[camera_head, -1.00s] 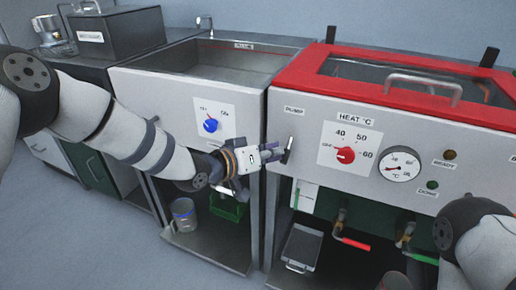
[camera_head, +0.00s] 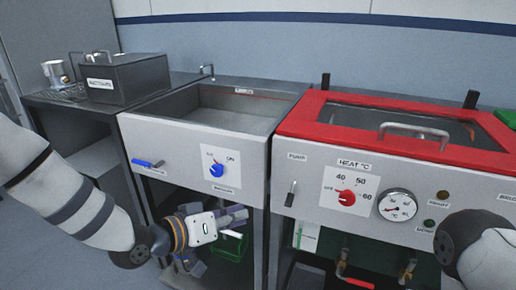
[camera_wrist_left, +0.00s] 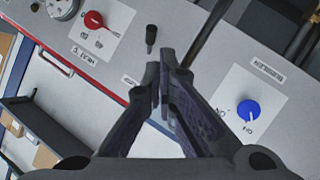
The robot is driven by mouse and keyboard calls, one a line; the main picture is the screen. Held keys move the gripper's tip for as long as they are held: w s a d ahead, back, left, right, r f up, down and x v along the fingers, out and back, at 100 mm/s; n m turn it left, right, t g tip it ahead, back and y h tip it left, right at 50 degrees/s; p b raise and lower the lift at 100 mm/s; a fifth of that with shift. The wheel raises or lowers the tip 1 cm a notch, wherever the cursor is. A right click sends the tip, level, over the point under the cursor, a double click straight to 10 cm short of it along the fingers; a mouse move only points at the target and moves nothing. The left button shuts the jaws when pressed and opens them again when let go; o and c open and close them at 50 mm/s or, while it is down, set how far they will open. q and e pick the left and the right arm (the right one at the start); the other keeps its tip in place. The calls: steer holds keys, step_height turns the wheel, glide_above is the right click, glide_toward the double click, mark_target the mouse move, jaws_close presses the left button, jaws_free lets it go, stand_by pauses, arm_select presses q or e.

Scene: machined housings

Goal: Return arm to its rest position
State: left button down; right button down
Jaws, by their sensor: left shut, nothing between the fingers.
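My left gripper (camera_head: 238,214) is in front of the steel sink unit, below its blue knob (camera_head: 217,170). Its fingers are shut with nothing between them, and they are clear of the panels. In the left wrist view its fingers (camera_wrist_left: 162,80) point toward the panel, with the black pump lever (camera_wrist_left: 151,38) beyond the tips. In the head view that pump lever (camera_head: 290,193) stands upright on the heated unit's panel, right of my gripper and apart from it. My right arm shows only in part at the lower right; its gripper is out of view.
The red-framed heated lid (camera_head: 300,121) is closed, with a red heat knob (camera_head: 347,198) and a gauge (camera_head: 397,205) below. A blue-handled lever (camera_head: 148,163) is on the sink panel. A green crate (camera_head: 232,247) stands on the lower shelf behind my gripper. A dark box (camera_head: 125,76) sits at back left.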

arm_select(q)
steer(key=s+a+f+n+g+y, duration=0.25)
steer(key=s+f+g+y, duration=0.2)
steer(key=s+f, duration=1.25)
steer(key=s+a+f+g+y, duration=0.1)
steer(key=s+a, duration=0.3)
steer(key=s, duration=0.5)
steer(key=s+a+f+g+y+p, duration=0.1)
steer(key=s+a+g, duration=0.3)
steer(key=s, duration=0.6)
steer(key=s+a+f+g+y, duration=0.1)
steer(key=s+a+g+y, duration=0.2)
steer(key=s, duration=0.6)
steer(key=shift+s+a+p, duration=0.3)
steer(key=shift+a+p, duration=0.1)
steer(key=shift+a, duration=0.1)
arm_select(e)
steer(key=shift+w+r+t, duration=0.5)
steer(key=shift+w+r, duration=0.65)
arm_select(q)
steer(key=shift+m, duration=0.25)
